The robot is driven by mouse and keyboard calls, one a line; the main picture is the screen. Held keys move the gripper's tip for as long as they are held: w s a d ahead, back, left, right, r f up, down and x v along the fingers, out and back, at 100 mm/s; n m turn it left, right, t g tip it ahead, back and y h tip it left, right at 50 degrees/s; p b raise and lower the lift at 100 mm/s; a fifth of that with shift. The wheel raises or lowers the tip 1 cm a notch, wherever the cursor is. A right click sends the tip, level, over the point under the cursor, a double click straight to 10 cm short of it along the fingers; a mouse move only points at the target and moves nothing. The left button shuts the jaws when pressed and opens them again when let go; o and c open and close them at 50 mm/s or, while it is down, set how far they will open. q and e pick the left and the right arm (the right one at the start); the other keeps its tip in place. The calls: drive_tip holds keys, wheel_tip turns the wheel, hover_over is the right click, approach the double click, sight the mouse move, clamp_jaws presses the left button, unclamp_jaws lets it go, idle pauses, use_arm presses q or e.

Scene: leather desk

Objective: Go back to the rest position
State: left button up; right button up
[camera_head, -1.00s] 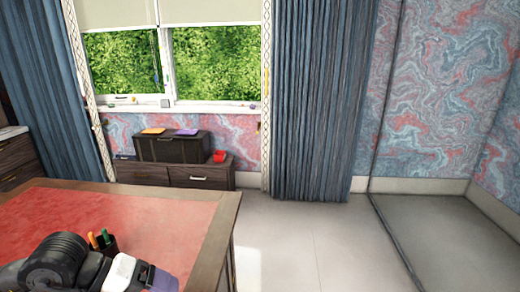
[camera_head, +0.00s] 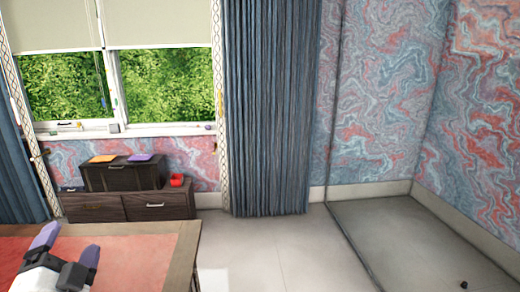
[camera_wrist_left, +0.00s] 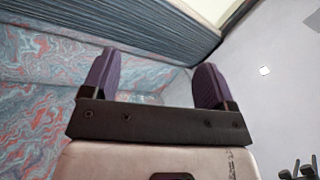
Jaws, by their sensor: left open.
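My left gripper (camera_head: 68,250) is at the lower left of the head view, raised in front of the desk. Its two purple fingers are spread apart with nothing between them. The left wrist view also shows the open, empty fingers (camera_wrist_left: 152,82), with wall and curtain beyond them. The red leather desk (camera_head: 145,262) with its wooden border lies behind and below the gripper. My right gripper does not show.
A low dark wooden cabinet (camera_head: 160,204) stands under the window, with a dark chest (camera_head: 107,178) and a small red object (camera_head: 177,180) on top. The pale floor (camera_head: 270,248) right of the desk is clear. A small dark object (camera_head: 464,285) lies at the lower right.

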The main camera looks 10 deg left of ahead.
use_arm(q)
drive_tip(key=s+d+f+n+g+h+p, duration=0.5)
drive_tip(key=d+f+g+p, duration=0.4)
drive_tip(key=p, duration=0.8)
drive_tip(key=s+d+r+n+g+h+p, duration=0.1)
drive_tip(key=s+d+r+g+p, duration=0.2)
drive_tip(key=s+p, duration=0.6)
drive_tip(key=s+d+r+g+h+p, duration=0.2)
drive_tip(key=s+d+g+p, duration=0.2)
drive_tip(key=s+p, duration=0.6)
drive_tip(key=shift+d+r+n+p, duration=0.4)
drive_tip(key=shift+d+p, duration=0.2)
drive_tip(key=shift+p, duration=0.6)
drive_tip(key=shift+s+p, duration=0.4)
drive_tip(key=shift+s, duration=0.35)
drive_tip(key=shift+c, duration=0.2)
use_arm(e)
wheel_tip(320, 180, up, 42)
use_arm(q)
drive_tip(key=shift+w, duration=0.1)
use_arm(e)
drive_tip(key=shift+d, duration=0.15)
